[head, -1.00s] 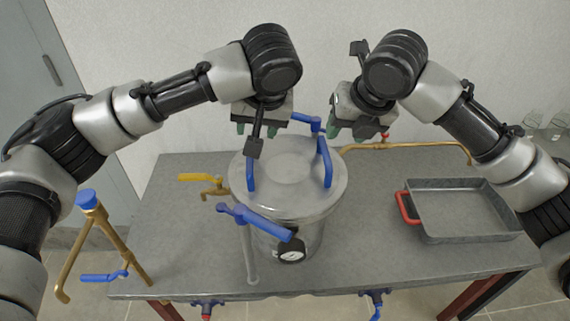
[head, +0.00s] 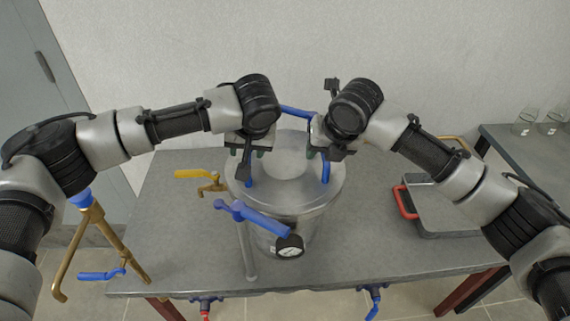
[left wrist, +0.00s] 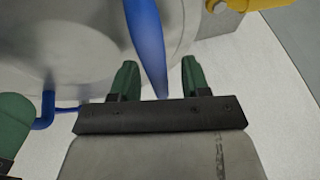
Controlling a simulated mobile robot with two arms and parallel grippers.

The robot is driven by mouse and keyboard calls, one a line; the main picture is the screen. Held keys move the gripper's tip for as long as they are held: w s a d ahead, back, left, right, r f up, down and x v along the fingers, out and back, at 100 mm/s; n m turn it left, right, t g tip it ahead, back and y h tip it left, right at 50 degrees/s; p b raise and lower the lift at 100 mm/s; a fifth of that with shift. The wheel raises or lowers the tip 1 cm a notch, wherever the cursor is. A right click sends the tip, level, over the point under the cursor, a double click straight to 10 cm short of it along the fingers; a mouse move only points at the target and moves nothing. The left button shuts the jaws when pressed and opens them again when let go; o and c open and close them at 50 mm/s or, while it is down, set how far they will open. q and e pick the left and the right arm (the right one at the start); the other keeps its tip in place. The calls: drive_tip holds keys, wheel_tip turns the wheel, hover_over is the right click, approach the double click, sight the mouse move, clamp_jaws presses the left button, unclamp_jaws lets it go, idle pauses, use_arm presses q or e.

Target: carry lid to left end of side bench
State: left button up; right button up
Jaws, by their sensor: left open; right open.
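The round steel lid (head: 288,163) sits on the steel vessel (head: 312,235) on the table. It has a blue handle (head: 249,174) on its left and another blue handle (head: 326,171) on its right. My left gripper (head: 248,152) is open above the left handle. In the left wrist view the blue handle (left wrist: 146,40) runs between the two green fingers (left wrist: 158,80), not clamped. My right gripper (head: 323,152) is open at the right handle; its arm partly hides the fingers, so I cannot tell whether they straddle it.
A side bench (head: 508,146) with glass beakers (head: 524,124) stands at the right. A grey tray with a red handle (head: 405,203) lies on the table's right, partly behind my right arm. A yellow-handled tap (head: 197,174) and a blue lever (head: 254,217) stand close to the vessel.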

use_arm(q)
clamp_jaws()
use_arm(e)
clamp_jaws()
use_arm(q)
drive_tip(key=shift+r, duration=0.1)
use_arm(e)
drive_tip(key=shift+r, duration=0.1)
idle(1.1)
